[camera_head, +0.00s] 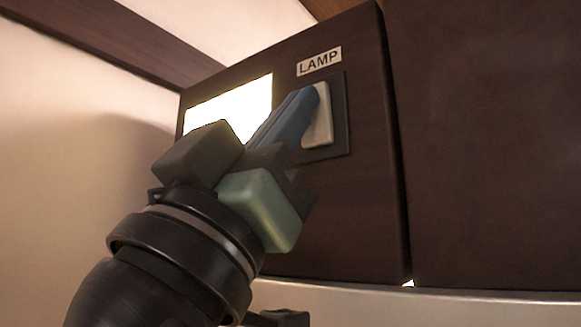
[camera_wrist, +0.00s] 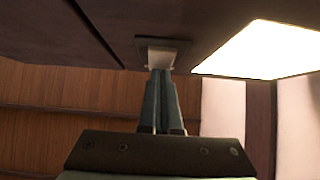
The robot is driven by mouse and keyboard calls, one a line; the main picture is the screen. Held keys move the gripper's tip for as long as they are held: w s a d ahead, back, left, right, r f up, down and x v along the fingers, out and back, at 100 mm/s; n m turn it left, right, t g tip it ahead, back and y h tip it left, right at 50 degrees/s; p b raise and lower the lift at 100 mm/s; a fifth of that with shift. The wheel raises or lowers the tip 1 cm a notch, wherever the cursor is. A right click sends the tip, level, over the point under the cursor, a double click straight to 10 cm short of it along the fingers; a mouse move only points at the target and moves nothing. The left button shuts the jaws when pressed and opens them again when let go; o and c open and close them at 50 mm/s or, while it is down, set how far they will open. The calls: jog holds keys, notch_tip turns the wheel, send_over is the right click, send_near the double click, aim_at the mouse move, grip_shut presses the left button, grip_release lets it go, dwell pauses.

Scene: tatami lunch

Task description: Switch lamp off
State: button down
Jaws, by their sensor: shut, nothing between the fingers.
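The lamp switch (camera_head: 321,118) is a pale rocker on a dark plate, under a white label reading LAMP (camera_head: 319,61), on a dark wooden panel. My gripper (camera_head: 312,94) is shut and empty, with its blue fingertips at the upper part of the rocker. In the wrist view the closed fingertips (camera_wrist: 160,72) overlap the lower edge of the switch (camera_wrist: 161,56). Contact seems likely, but I cannot tell for certain. The fingers hide part of the rocker. A bright lit panel (camera_head: 232,103) glows left of the switch.
A dark wooden panel (camera_head: 480,140) stands to the right, past a narrow gap. A pale ledge (camera_head: 480,308) runs below. A cream wall (camera_head: 60,180) lies to the left, under a dark beam (camera_head: 110,40).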

jog(key=b+v, duration=0.7)
jog(key=v, duration=0.5)
jog(key=shift+s+a, duration=0.3)
jog(key=shift+s, duration=0.05)
